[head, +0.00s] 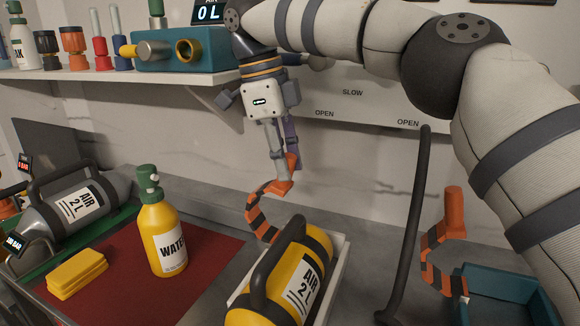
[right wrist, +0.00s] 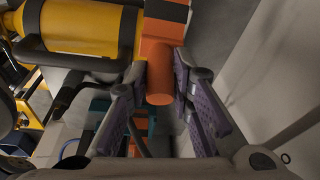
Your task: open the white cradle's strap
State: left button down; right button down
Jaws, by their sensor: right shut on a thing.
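The white cradle (head: 337,278) holds a yellow air cylinder (head: 265,299) with a black handle. An orange-and-black striped strap (head: 262,222) rises from behind the cylinder's far left side, curving up to an orange end tab (head: 277,187). My right gripper (head: 287,165) is shut on this tab, above and behind the cylinder. In the right wrist view the tab (right wrist: 158,72) sits between the purple-padded fingers (right wrist: 160,95), with the striped strap (right wrist: 166,14) leading away beside the cylinder (right wrist: 85,28). The strap's root is hidden behind the cylinder. My left gripper is not in view.
A second striped strap with an orange tab (head: 453,212) stands up by a teal tray (head: 480,276) at right. A yellow water bottle (head: 161,240) and yellow sponges (head: 77,274) sit on a red mat (head: 215,265). A grey cylinder (head: 70,205) lies at left. A shelf (head: 110,77) is above.

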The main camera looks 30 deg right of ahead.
jog(key=shift+a, duration=0.1)
dwell(0.3)
jog(key=c, duration=1.4)
grip_release()
